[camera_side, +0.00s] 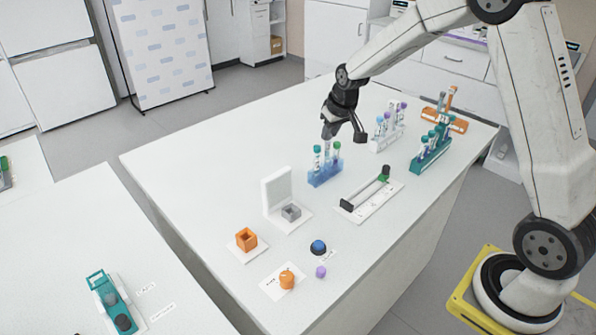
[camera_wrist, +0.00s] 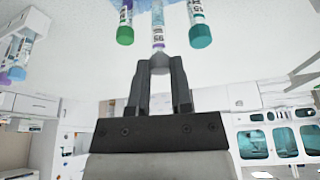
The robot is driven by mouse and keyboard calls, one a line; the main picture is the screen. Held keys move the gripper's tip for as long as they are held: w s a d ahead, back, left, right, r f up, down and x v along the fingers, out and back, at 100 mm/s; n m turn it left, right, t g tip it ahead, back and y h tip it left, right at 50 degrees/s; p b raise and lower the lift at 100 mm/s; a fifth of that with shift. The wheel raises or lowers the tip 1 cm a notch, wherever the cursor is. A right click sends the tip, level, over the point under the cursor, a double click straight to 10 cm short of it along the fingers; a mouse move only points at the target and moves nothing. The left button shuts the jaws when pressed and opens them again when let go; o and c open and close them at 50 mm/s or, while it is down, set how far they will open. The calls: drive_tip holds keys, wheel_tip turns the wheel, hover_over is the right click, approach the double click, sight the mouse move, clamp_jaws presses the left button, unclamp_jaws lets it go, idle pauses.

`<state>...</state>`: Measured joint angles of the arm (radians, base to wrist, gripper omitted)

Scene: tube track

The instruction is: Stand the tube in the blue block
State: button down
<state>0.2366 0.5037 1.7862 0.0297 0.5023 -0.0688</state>
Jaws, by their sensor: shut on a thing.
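The blue block (camera_side: 325,176) stands on the white table below my gripper; its edge also shows at the top of the wrist view (camera_wrist: 172,4). A teal-capped tube (camera_side: 317,157) and a green-capped tube (camera_side: 337,152) stand upright in it. My gripper (camera_side: 327,134) points down over the middle of the block, shut on the top of a labelled tube (camera_wrist: 158,28). That tube is between the other two and in line with them. Its cap is hidden between the fingers (camera_wrist: 160,72). How deep its lower end sits in the block cannot be seen.
A white rack (camera_side: 386,142) and a teal rack (camera_side: 432,155) with tubes stand to the right, an orange rack (camera_side: 455,122) behind. A white tray with a black bar (camera_side: 365,195) lies in front right. A white stand (camera_side: 280,195) and orange box (camera_side: 246,239) are in front left.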

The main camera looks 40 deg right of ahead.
drive_tip(key=shift+f, duration=1.55)
idle(1.4)
drive_tip(key=shift+c, duration=2.2)
unclamp_jaws()
drive_tip(key=shift+r, duration=0.15)
drive_tip(key=v, duration=0.7)
drive_tip(key=shift+s+r, duration=0.15)
drive_tip(key=shift+r, duration=0.05)
drive_tip(key=s+a+f+n, duration=0.1)
drive_tip(key=s+a+f, duration=0.2)
drive_tip(key=s, duration=0.6)
drive_tip(key=s+a+f+n+g, duration=0.1)
drive_tip(key=s+a+f, duration=0.2)
drive_tip(key=s+a, duration=0.5)
drive_tip(key=shift+s+a+y, duration=0.15)
drive_tip(key=shift+s+y, duration=0.25)
drive_tip(key=shift+s, duration=0.8)
